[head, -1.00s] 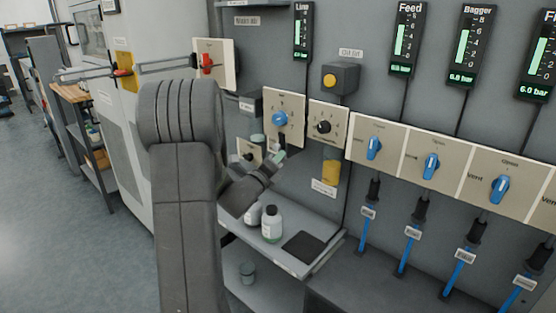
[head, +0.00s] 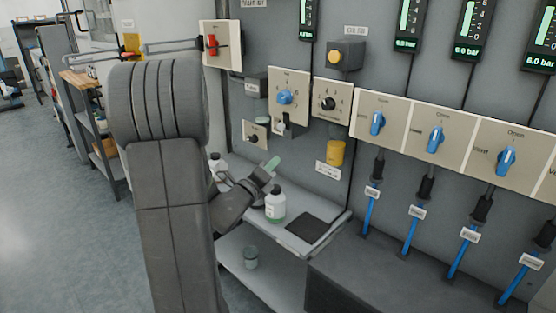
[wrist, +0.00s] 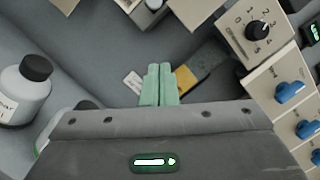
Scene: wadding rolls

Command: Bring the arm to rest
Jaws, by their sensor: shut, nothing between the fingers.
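My gripper (head: 272,163) has pale green fingers and is in front of the grey panel, above the small shelf in the head view. In the wrist view its two fingers (wrist: 158,85) lie side by side, shut, with nothing between them. The arm's large grey links fill the left middle of the head view and hide part of the panel and shelf. The gripper looks close to a white bottle with a dark cap (head: 275,204); I cannot tell the exact gap.
The shelf (head: 325,212) also holds a dark pad (head: 306,228). Blue-knobbed valve plates (head: 436,140) line the panel on the right, with blue hoses below. A yellow container (head: 336,152) hangs on the panel. Open floor (head: 60,220) lies at left.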

